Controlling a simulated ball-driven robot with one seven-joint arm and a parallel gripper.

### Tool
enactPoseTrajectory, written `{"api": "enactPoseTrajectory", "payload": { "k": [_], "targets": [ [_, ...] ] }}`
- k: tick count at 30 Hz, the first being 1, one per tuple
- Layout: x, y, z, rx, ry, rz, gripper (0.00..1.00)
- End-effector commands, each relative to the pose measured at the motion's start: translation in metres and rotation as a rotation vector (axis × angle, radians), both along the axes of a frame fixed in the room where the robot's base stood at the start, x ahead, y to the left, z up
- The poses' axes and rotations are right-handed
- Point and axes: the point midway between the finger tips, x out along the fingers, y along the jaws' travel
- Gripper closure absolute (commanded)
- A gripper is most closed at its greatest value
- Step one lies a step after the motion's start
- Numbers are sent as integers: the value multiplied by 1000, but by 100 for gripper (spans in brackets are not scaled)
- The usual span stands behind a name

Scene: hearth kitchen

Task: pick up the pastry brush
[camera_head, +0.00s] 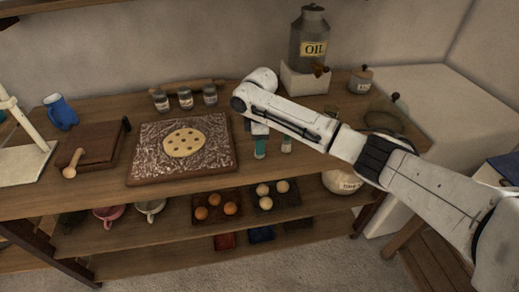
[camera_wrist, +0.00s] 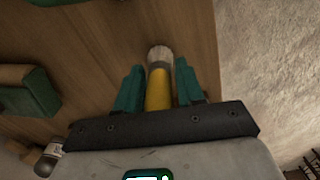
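The pastry brush shows in the wrist view as a yellow handle (camera_wrist: 159,92) with pale bristles (camera_wrist: 160,55) at its far end. My gripper's teal fingers (camera_wrist: 160,88) stand on either side of the handle, with narrow gaps showing, so it looks open around the brush. In the head view my gripper (camera_head: 273,147) is low over the worktop, right of the pastry board, with its fingers apart. The brush cannot be made out there. The handle's near end is hidden behind my gripper's body.
The pastry board (camera_head: 140,165) with flat dough (camera_head: 184,143) lies left of my gripper. Spice jars (camera_head: 185,99) stand behind it, and an oil can (camera_head: 309,40) on a white block at the back. In the wrist view a green object (camera_wrist: 32,96) lies at left.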

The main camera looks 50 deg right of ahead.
Motion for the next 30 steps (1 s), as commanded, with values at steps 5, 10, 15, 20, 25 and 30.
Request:
{"api": "enactPoseTrajectory", "payload": {
  "k": [5,10,15,20,25,30],
  "targets": [
    [0,0,0,0,0,0,80],
    [0,0,0,0,0,0,96],
    [0,0,1,-1,-1,0,100],
    [0,0,1,-1,-1,0,100],
    [1,0,9,-1,-2,1,100],
    [1,2,34,0,-6,2,100]
  ]
}}
